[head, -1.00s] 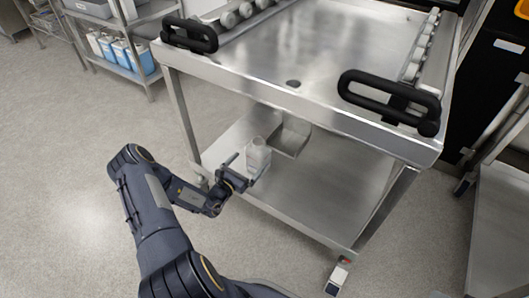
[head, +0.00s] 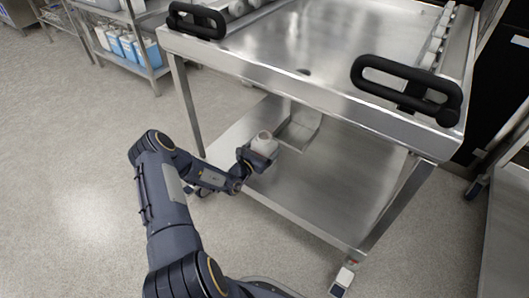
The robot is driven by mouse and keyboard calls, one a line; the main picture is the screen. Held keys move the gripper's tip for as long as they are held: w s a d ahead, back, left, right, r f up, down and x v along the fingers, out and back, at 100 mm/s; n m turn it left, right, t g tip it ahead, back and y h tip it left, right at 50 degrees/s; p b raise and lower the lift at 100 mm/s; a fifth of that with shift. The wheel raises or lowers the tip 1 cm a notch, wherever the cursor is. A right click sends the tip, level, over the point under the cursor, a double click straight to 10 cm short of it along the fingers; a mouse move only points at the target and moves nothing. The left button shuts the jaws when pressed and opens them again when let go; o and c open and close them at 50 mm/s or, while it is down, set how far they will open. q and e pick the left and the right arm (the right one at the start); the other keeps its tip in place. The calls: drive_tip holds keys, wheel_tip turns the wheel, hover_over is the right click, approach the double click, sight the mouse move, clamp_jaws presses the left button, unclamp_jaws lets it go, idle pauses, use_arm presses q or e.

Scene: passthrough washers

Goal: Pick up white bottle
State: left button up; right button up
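The white bottle (head: 265,143) stands upright on the lower shelf (head: 318,190) of the steel table, near its front left part. My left gripper (head: 262,160) is at the bottle, reaching in from the left, with its fingers at the bottle's sides. The fingers look closed in around the bottle's body, and the lower part of the bottle is partly hidden by them. My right gripper is not in view.
The steel table top (head: 330,62) overhangs the shelf, with black handles (head: 407,88) on its edge. The right part of the shelf is clear. A rack with blue-and-white containers (head: 128,46) stands at upper left.

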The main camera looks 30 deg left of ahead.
sight(261, 143)
use_arm(q)
drive_tip(key=c, duration=0.7)
drive_tip(key=shift+r+p, duration=0.35)
drive_tip(key=shift+r, duration=0.25)
wheel_tip(261, 143, up, 3)
drive_tip(key=shift+f+p, duration=0.1)
drive_tip(key=shift+p, duration=0.65)
drive_tip(key=s+r+p, duration=0.1)
drive_tip(key=r, duration=0.1)
drive_tip(key=s+d+r+p, duration=0.1)
drive_tip(key=s, duration=0.1)
drive_tip(key=s+r+p, duration=0.1)
drive_tip(key=r+p, duration=0.1)
drive_tip(key=shift+s+d+r, duration=0.2)
drive_tip(key=shift+s+r, duration=0.15)
drive_tip(key=shift+s+d+r+p, duration=0.5)
drive_tip(key=shift+s+r+p, duration=0.05)
drive_tip(key=shift+s, duration=0.9)
drive_tip(key=shift+s+d+r+p, duration=0.5)
drive_tip(key=shift+s+r, duration=0.05)
drive_tip(key=shift+s, duration=0.85)
drive_tip(key=shift+s+d+r+p, duration=0.5)
drive_tip(key=shift+s+r+p, duration=0.05)
drive_tip(key=shift+s, duration=0.9)
